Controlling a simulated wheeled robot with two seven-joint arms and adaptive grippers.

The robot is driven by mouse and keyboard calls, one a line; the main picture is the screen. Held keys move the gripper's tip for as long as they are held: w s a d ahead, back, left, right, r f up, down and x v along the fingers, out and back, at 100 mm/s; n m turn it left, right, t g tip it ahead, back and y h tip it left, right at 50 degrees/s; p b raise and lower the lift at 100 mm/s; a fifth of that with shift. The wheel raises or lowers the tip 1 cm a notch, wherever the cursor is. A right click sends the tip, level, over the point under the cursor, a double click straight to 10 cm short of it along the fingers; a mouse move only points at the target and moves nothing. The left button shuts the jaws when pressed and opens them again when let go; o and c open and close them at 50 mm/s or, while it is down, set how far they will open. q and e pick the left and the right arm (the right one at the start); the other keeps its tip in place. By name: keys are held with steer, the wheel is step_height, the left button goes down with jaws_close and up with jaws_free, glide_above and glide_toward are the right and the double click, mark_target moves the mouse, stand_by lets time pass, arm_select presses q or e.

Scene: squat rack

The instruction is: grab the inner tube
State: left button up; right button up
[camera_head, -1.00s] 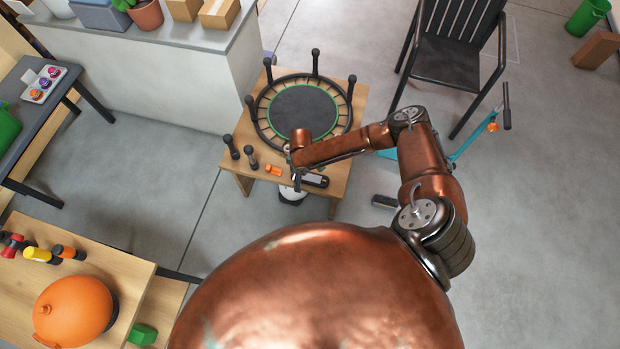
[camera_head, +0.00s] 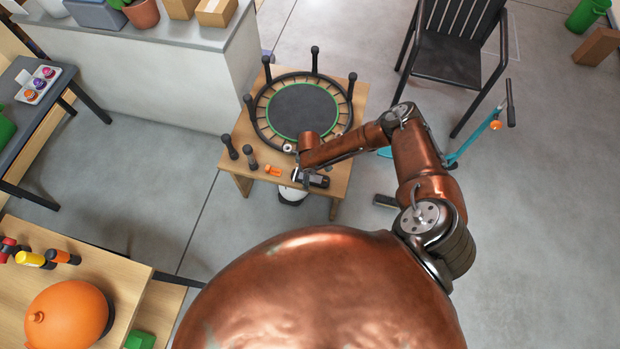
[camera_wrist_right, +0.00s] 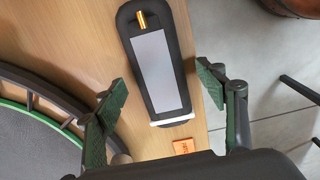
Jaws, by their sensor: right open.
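The thing that looks like the inner tube (camera_wrist_right: 160,75) is a long black rounded loop with a grey middle, a brass valve-like stub and a white band at its near end. It lies flat on the small wooden table (camera_head: 341,160) near the front edge; in the head view its dark end (camera_head: 319,181) shows beside my right gripper (camera_head: 297,174). In the wrist view my right gripper (camera_wrist_right: 163,92) is open, its green-padded fingers on either side of the tube's near end, with nothing held. Whether the fingers reach its height is unclear. My left gripper is out of view.
A mini trampoline (camera_head: 303,108) with black upright posts fills the back of the table. Two dark dumbbell-like things (camera_head: 240,152) and a small orange item (camera_head: 273,171) stand or lie to the left. A black chair (camera_head: 455,62) and a teal scooter (camera_head: 470,142) are to the right.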

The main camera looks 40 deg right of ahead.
steer(key=c, duration=1.4)
steer(key=shift+r, duration=0.1)
